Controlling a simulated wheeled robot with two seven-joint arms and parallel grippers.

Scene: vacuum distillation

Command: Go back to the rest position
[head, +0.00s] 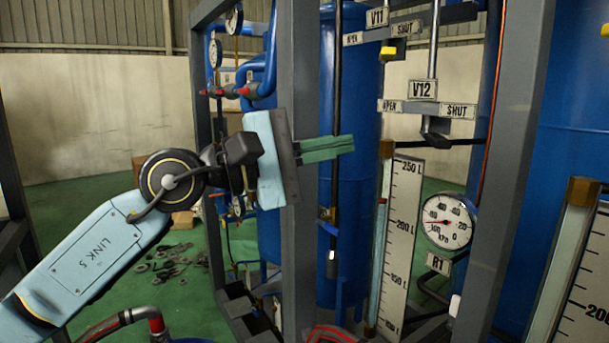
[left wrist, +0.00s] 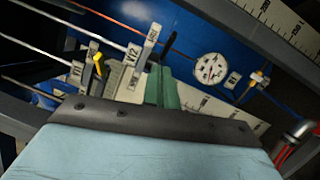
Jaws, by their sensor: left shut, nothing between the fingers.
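My left arm comes in from the left in the head view, and its left gripper (head: 340,146) points to the right. Its green fingers are shut with nothing between them. The fingers lie in front of the blue column and the grey frame post, left of the V12 label (head: 422,89) and its valve lever. The left wrist view shows the same shut green fingers (left wrist: 163,90) below the V12 label (left wrist: 133,53), with a yellow-tipped lever (left wrist: 98,65) to their left. I cannot tell whether the fingers touch anything. My right gripper is not in view.
A grey frame post (head: 298,200) stands right behind the gripper. A level scale (head: 401,240) and a round gauge (head: 447,221) are at the right. A blue column (head: 345,220) stands behind the post. Loose rings (head: 172,268) lie on the green floor.

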